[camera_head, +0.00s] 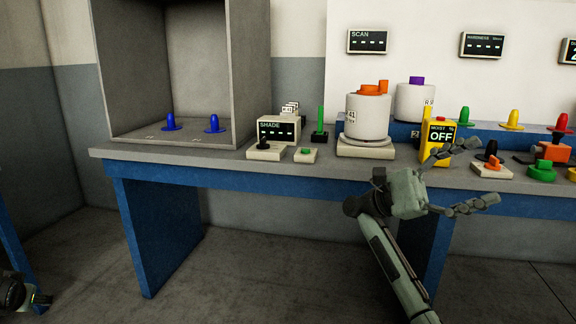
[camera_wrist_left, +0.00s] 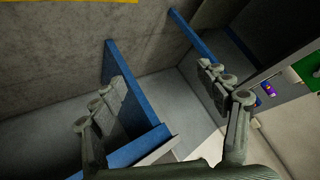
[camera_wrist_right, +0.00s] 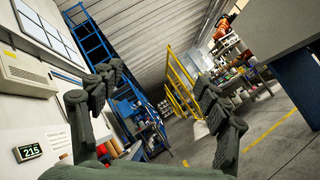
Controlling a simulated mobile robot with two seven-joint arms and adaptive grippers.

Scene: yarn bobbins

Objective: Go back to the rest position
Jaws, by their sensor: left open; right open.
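My right gripper (camera_head: 455,180) is open and empty in front of the bench's front edge, right of centre in the head view. Its two spread fingers also show in the right wrist view (camera_wrist_right: 160,95), with nothing between them. My left gripper (camera_wrist_left: 165,105) is open and empty in the left wrist view, with floor and blue bench legs beyond it. In the head view, only a dark piece of what looks like my left arm shows at the lower left corner; the left fingers are not visible there.
The grey bench (camera_head: 210,157) carries a white bobbin with an orange top (camera_head: 367,117), another with a purple top (camera_head: 414,103), a SHADE box (camera_head: 279,130) and a yellow MOIST meter (camera_head: 437,142). Blue pegs (camera_head: 171,123) stand in the open booth (camera_head: 215,60). The floor in front (camera_head: 270,270) is clear.

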